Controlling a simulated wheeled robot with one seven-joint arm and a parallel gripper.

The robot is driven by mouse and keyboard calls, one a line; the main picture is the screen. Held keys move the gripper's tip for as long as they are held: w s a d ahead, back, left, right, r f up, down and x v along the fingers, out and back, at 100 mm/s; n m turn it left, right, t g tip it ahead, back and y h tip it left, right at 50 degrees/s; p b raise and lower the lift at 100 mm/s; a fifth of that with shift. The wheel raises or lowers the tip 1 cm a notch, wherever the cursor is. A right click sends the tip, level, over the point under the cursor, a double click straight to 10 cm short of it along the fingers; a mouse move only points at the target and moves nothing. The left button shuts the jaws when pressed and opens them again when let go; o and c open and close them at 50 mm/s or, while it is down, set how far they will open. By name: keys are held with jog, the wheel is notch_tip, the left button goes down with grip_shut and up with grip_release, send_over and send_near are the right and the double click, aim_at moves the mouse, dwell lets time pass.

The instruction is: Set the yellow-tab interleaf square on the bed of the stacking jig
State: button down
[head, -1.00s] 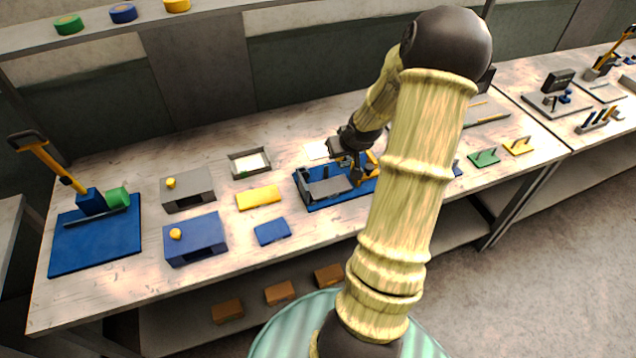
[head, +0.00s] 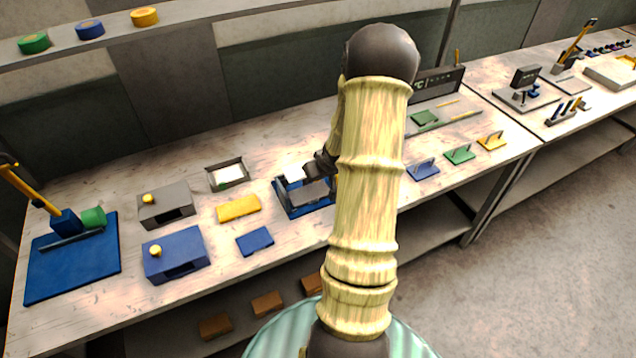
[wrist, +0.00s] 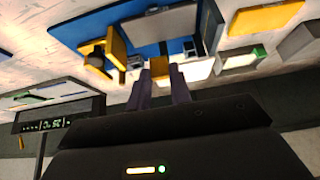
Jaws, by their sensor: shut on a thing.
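The stacking jig (head: 281,201) is a blue base with a grey bed, near the middle of the bench; its blue base also shows in the wrist view (wrist: 150,28). My gripper (wrist: 162,78) is shut just behind the jig. In the head view the white sheet (head: 293,172) is at the jig's back left, and my arm hides the jig's right part.
A tray (head: 227,178) with a white sheet stands left of the jig. A yellow block (head: 238,208) and a blue block (head: 254,241) lie nearby. Grey (head: 165,205) and blue (head: 175,254) boxes with yellow knobs stand farther left. Blue, green and yellow handled pieces are at right.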

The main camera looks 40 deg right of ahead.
notch_tip(320, 180, down, 4)
jog(key=shift+d+r, duration=0.1)
dwell(0.4)
jog(key=shift+f, duration=0.25)
jog(key=c, duration=1.3)
grip_release()
jog(key=shift+r, duration=0.1)
